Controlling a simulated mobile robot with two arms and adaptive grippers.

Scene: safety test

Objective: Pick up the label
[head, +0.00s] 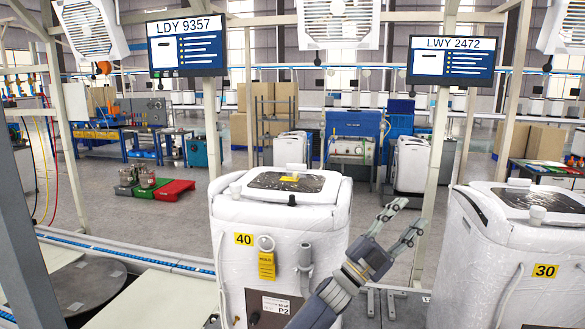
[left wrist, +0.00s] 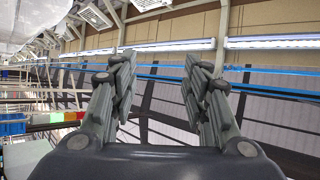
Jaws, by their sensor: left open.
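A yellow tag-like label (head: 267,264) hangs on the front of a white wrapped machine (head: 228,262) in the head view, below a small round white knob. A yellow "40" label (head: 244,239) is stuck up and left of it. A white "P2" label (head: 276,305) sits lower on the front, and a small yellow piece (head: 289,179) lies on the lid. My left gripper (head: 402,222) is open and empty, to the right of this machine and apart from the labels. Its two spread fingers (left wrist: 160,64) show in the left wrist view with nothing between them. My right gripper is not seen.
A second white machine (head: 500,255) with a yellow "30" label (head: 544,271) stands at the right. A pale post (head: 436,165) rises behind the gripper. Red and green crates (head: 174,189) lie on the floor at the back left.

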